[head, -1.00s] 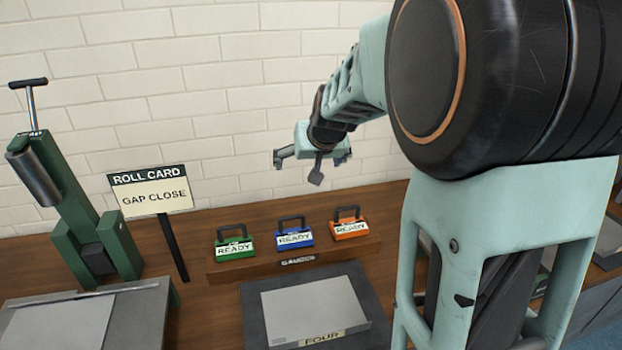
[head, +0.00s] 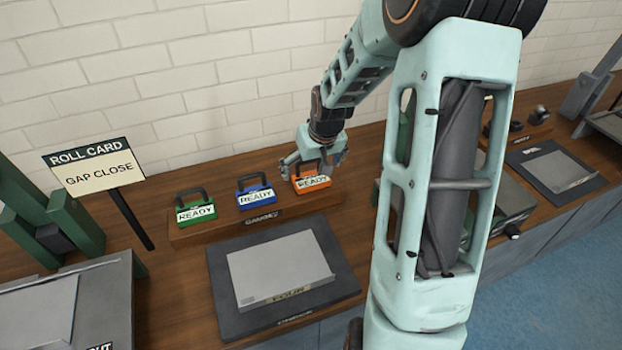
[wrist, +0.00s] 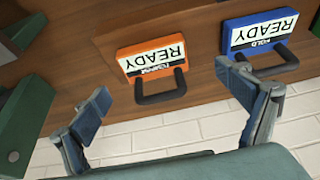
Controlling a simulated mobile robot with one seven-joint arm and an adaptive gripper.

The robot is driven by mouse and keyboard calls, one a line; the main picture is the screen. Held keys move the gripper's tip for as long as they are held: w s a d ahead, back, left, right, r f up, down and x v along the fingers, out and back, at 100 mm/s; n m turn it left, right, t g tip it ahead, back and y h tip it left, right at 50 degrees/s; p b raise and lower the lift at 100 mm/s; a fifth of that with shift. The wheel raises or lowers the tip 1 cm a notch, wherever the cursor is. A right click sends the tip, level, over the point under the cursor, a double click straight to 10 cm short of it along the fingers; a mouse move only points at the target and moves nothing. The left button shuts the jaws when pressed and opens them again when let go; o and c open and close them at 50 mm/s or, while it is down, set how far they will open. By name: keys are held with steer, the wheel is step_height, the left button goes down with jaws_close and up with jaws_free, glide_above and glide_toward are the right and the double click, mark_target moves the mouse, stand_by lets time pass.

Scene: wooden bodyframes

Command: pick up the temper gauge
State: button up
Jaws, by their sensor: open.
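The orange gauge (head: 311,180) has a white READY label and a dark loop handle. It stands at the right end of a row of three gauges. In the wrist view the orange gauge (wrist: 149,57) appears upside down; its small lower label line seems to read TEMPER. My gripper (head: 315,163) is open and empty, close over the orange gauge. In the wrist view my open gripper (wrist: 164,84) has its fingers on either side of the handle, apart from it. The blue gauge (head: 257,194) and green gauge (head: 195,207) stand to the left.
The gauges stand on a low wooden rack (head: 222,228). A grey plate stand (head: 340,256) lies in front. A ROLL CARD sign (head: 94,170) reading GAP CLOSE and a green press (head: 62,228) are at left. The brick wall (head: 200,80) is close behind.

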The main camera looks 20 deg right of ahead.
mark_target(311, 177)
steer(key=shift+d+x, duration=0.2)
steer(key=shift+x, duration=1.3)
steer(key=shift+d+x, duration=0.2)
steer(key=shift+x, duration=1.3)
steer(key=shift+s, duration=0.1)
steer(key=shift+c, duration=0.2)
steer(key=c, duration=1.4)
steer(key=shift+r, duration=0.1)
steer(key=shift+d+r, duration=0.1)
steer(key=shift+r, duration=0.55)
steer(key=s+a+r+p, duration=0.1)
steer(key=s+a+r, duration=0.4)
steer(key=s+r, duration=0.75)
steer(key=a+r+p, duration=0.1)
steer(key=a, duration=0.1)
steer(key=w+a+p, duration=0.1)
steer(key=a+p, duration=0.1)
steer(key=w+a+r+p, duration=0.1)
steer(key=a+p, duration=0.1)
steer(key=a, duration=0.1)
steer(key=shift+w+r, duration=0.25)
steer(key=shift+r, duration=0.1)
